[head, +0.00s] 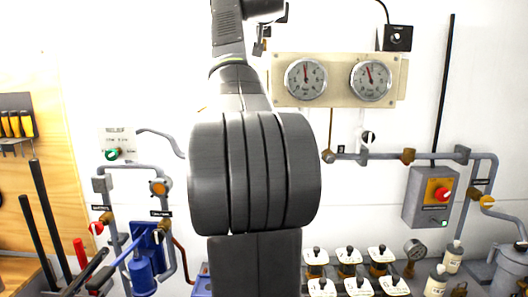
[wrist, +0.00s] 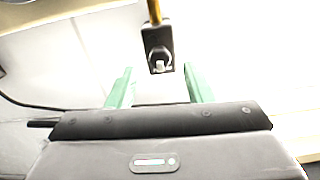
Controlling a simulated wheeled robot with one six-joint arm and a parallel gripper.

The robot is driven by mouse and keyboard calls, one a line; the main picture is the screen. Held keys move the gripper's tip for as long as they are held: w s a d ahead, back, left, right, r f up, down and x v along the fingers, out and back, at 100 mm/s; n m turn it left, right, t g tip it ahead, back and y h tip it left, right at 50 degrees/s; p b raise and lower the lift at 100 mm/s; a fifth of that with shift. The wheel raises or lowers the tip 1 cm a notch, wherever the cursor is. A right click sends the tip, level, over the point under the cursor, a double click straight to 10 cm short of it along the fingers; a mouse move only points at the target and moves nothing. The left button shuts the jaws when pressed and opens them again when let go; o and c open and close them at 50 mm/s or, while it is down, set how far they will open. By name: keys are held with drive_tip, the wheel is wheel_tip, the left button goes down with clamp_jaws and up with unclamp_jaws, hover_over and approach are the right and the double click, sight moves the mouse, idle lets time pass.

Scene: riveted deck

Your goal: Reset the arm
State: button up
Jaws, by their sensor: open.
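My arm (head: 255,170) rises in front of the head camera, and its upper part bends to the right at the top edge of the head view. In the wrist view my gripper (wrist: 160,86) has its two green fingers spread wide with nothing held between them. A small black box (wrist: 158,42) with a pale round part, hanging from a yellow pipe, shows beyond the fingertips; I cannot tell how far off it is. My gripper is not clearly seen in the head view.
A panel with two gauges (head: 338,62) is on the white wall right of my arm. A grey box with a red knob (head: 438,190) and pipes stand at right. Several white-topped valves (head: 349,254) are low in front. A blue pump (head: 142,270) and pipes are at left.

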drive_tip(key=s+b, duration=0.3)
drive_tip(key=s, duration=0.8)
